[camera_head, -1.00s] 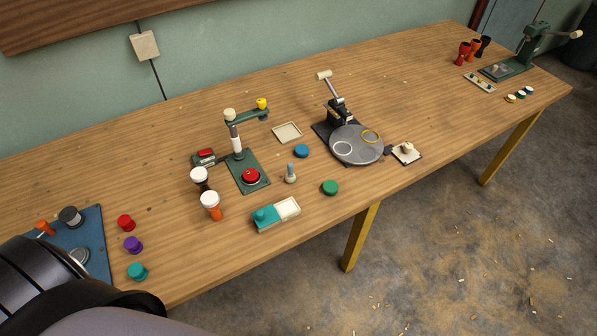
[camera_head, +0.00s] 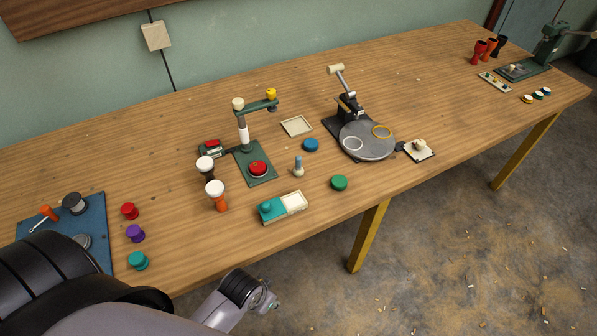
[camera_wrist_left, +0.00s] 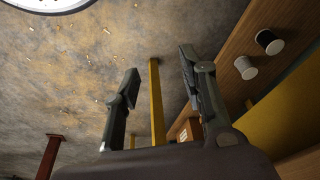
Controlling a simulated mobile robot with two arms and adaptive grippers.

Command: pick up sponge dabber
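I cannot tell for sure which object is the sponge dabber. A small upright piece with a blue-grey handle and pale base (camera_head: 298,167) stands mid-table. A teal knobbed piece (camera_head: 266,208) sits in the teal half of a two-part tray (camera_head: 294,202). A cream knobbed piece (camera_head: 419,146) sits on a pale square plate right of the grey disc. My left gripper (camera_head: 268,297) is low beyond the table's front edge, apart from all of these. In the left wrist view its two fingers (camera_wrist_left: 159,62) are spread with nothing between them. My right gripper is not in view.
A green stand with a red dome (camera_head: 257,168), two white-topped cups (camera_head: 217,193) and a press with a grey disc (camera_head: 366,142) stand on the wooden table. A yellow leg (camera_head: 368,237) supports its front edge. The wrist view shows floor and two pale-ended cylinders (camera_wrist_left: 268,41).

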